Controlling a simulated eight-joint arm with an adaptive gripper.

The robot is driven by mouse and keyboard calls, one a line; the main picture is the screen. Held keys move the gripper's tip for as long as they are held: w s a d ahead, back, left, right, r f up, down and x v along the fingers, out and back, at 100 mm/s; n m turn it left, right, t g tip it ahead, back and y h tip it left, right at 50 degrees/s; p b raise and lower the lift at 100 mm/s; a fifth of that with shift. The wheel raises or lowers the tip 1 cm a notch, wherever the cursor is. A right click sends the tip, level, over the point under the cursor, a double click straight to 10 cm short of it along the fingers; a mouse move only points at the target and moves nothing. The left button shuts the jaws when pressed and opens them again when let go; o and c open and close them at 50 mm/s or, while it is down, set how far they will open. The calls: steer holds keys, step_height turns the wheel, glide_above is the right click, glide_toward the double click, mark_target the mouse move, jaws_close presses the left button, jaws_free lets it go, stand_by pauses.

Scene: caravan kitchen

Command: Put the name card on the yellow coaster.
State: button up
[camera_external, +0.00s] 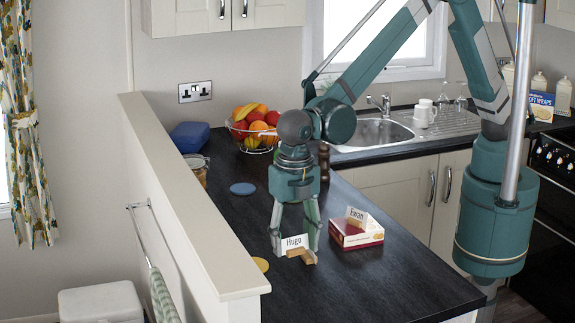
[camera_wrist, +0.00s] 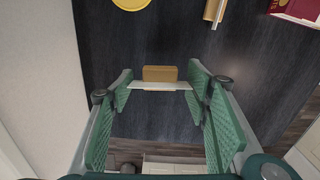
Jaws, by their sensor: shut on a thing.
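A white name card reading "Hugo" (camera_external: 293,242) with a small wooden block is between the fingers of my gripper (camera_external: 295,247), which is shut on it. In the wrist view the card (camera_wrist: 160,86) is an edge-on white strip with its tan block (camera_wrist: 160,73), spanning both green fingers (camera_wrist: 161,84). Whether it touches the counter is unclear. The yellow coaster (camera_external: 261,264) lies left of the card, partly hidden by the ledge; it also shows at the top of the wrist view (camera_wrist: 131,4). Nothing is seen on its visible part.
A wooden piece (camera_external: 309,258) lies just right of the held card; it shows in the wrist view (camera_wrist: 215,10). A red and white box (camera_external: 357,237) bears an "Ewan" card (camera_external: 357,216). A blue coaster (camera_external: 243,188) and fruit bowl (camera_external: 253,128) are farther back. The ledge (camera_external: 190,195) borders the left.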

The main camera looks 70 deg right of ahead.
steer(key=w+d, duration=0.2)
steer(key=w, duration=0.5)
steer(key=w+d+m, duration=0.1)
steer(key=w+d, duration=0.1)
steer(key=w, duration=0.5)
steer(key=shift+d+r+p, duration=0.3)
steer(key=shift+r+p, duration=0.1)
steer(key=shift+f, duration=3.1)
steer(key=shift+f, duration=0.1)
steer(key=shift+f+p, duration=0.3)
steer(key=shift+f, duration=1.5)
steer(key=shift+f, duration=0.2)
steer(key=o, duration=0.8)
steer(key=shift+o, duration=0.2)
